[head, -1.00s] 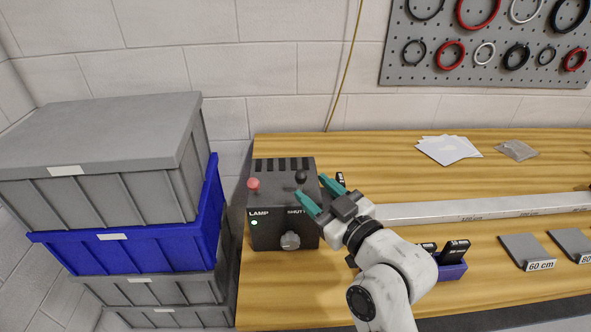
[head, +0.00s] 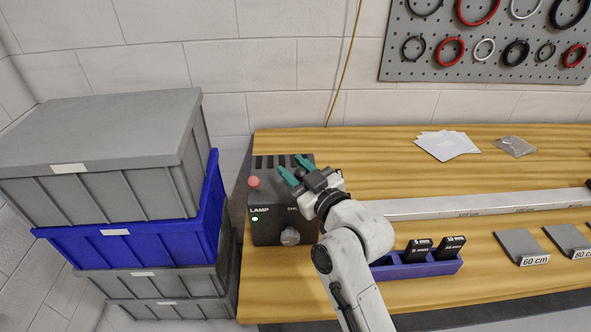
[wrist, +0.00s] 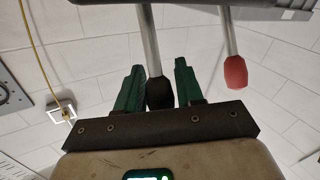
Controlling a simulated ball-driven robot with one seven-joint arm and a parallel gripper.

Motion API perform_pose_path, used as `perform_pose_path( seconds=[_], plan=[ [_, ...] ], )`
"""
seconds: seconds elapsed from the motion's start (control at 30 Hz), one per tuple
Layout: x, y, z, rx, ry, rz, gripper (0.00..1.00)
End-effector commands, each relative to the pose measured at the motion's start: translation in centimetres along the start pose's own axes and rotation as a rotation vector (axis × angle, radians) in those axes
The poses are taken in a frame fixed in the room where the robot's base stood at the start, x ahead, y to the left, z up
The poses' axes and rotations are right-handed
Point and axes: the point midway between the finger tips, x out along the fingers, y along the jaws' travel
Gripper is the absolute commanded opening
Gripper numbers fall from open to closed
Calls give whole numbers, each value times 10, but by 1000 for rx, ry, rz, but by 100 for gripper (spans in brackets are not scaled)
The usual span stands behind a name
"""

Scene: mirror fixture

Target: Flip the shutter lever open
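The dark lamp box (head: 270,233) stands at the left end of the bench, with "LAMP" on its front and a second label partly covered by my gripper. The shutter lever is hidden behind my gripper in the head view. In the wrist view, a metal lever with a black knob (wrist: 160,93) stands between my two green fingers. My gripper (head: 293,168) is over the box's right half. It also shows in the wrist view (wrist: 158,72), open, with a gap visible on each side of the knob.
The red-knobbed lamp lever (head: 254,182) is just left of my gripper, and also shows in the wrist view (wrist: 235,72). A green light and a round front knob (head: 290,237) are on the box. A blue holder (head: 415,270) and a long rail (head: 470,205) lie to the right.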

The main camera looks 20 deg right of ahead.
Motion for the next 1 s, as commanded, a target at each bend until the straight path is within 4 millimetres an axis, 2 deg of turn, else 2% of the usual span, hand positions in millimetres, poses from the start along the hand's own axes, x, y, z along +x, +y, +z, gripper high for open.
perform_pose_path(
  seconds=[0.03, 0.37, 1.0],
  plan=[
    [0, 0, 0, 0, 0, 0, 32],
    [0, 0, 0, 0, 0, 0, 0],
    [-3, -4, 7, -26, 42, 9, 0]
  ],
)
